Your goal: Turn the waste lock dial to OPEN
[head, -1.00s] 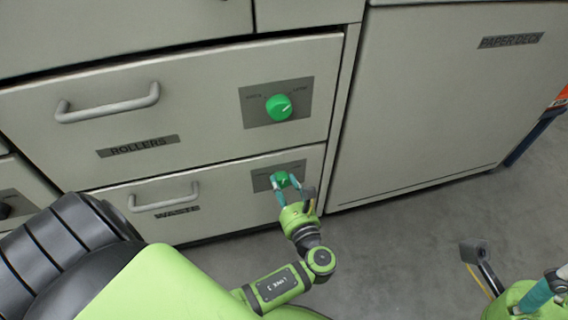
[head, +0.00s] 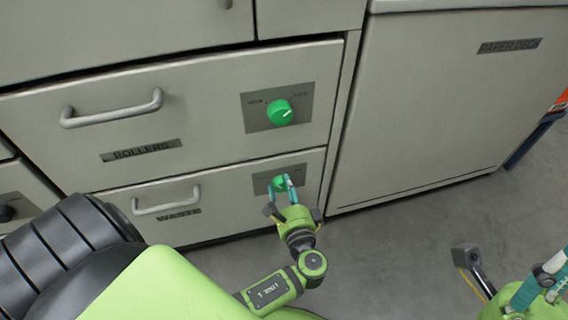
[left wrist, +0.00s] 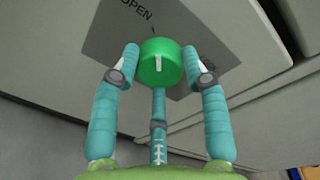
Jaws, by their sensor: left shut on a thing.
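The waste lock dial (head: 279,183) is a green round knob on a grey plate at the right of the WASTE drawer (head: 233,190). It also shows in the left wrist view (left wrist: 160,66), with a white mark on its face. The word OPEN (left wrist: 137,10) is printed above it there, with a short tick below the word; the white mark lies roughly in line with this tick. My left gripper (head: 281,186) is shut on the dial, with fingers on both sides. My right gripper (head: 534,289) is at the lower right, away from the drawers; its tips are not clear.
A second green dial (head: 281,112) sits on the ROLLERS drawer (head: 205,130) above. Bar handles (head: 113,110) stick out from both drawers. The PAPER DECK panel (head: 430,110) stands to the right. Grey floor (head: 395,235) is clear in front of it.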

